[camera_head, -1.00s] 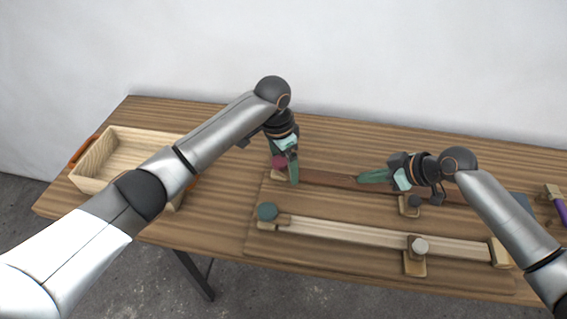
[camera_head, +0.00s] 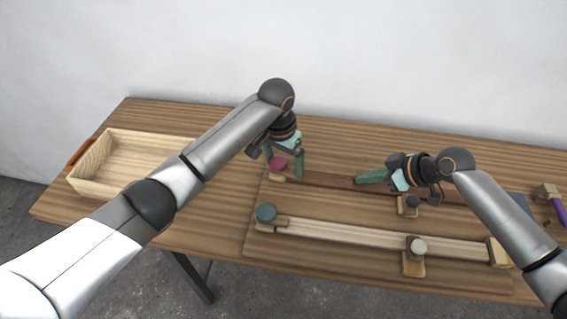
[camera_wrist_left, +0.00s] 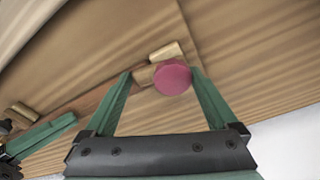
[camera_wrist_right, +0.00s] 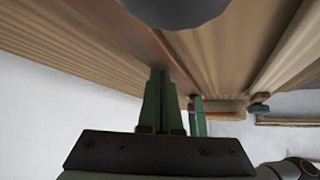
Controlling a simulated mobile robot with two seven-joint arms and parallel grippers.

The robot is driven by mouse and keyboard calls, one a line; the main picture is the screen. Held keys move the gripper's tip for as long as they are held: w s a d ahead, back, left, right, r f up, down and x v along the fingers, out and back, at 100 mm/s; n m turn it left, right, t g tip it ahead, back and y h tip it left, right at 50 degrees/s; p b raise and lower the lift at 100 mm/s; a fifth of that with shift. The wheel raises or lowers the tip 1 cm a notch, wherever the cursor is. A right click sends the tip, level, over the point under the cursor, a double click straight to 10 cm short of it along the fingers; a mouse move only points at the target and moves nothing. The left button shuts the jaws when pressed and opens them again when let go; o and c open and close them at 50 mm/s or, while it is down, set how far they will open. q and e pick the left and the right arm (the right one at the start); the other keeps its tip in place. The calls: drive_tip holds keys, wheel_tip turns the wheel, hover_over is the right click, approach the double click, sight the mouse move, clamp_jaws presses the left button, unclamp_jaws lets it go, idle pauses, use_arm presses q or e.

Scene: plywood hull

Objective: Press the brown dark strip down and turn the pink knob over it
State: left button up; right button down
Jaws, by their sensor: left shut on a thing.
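The brown dark strip (camera_head: 325,180) lies along the back of the wooden board. The pink knob (camera_head: 279,163) is at its left end, on a small wooden clip. My left gripper (camera_head: 283,172) points down with one finger on each side of the knob. In the left wrist view the knob (camera_wrist_left: 172,77) touches the right finger, and the left finger is by the wooden clip (camera_wrist_left: 146,75). My right gripper (camera_head: 359,178) has its fingers together, tips over or on the strip; contact is unclear. In the right wrist view the strip (camera_wrist_right: 150,40) runs past the fingertips.
A dark knob (camera_head: 413,202) is below my right gripper. An open wooden tray (camera_head: 90,187) stands at the left.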

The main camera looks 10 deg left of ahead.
sight(284, 163)
use_arm(q)
drive_tip(key=shift+w+n, duration=0.1)
drive_tip(key=shift+n, duration=0.3)
use_arm(e)
drive_tip(key=shift+d+f, duration=0.1)
drive_tip(key=shift+f, duration=0.05)
use_arm(q)
drive_tip(key=o, duration=1)
use_arm(e)
drive_tip(key=shift+s, duration=0.1)
use_arm(q)
drive_tip(key=shift+r, duration=3.55)
drive_tip(key=shift+r, duration=0.1)
use_arm(e)
drive_tip(key=shift+r+p, duration=2.2)
drive_tip(key=shift+r, duration=1.45)
use_arm(q)
wheel_tip(284, 163, up, 4)
drive_tip(key=shift+r, duration=0.25)
use_arm(e)
drive_tip(key=shift+r, duration=0.1)
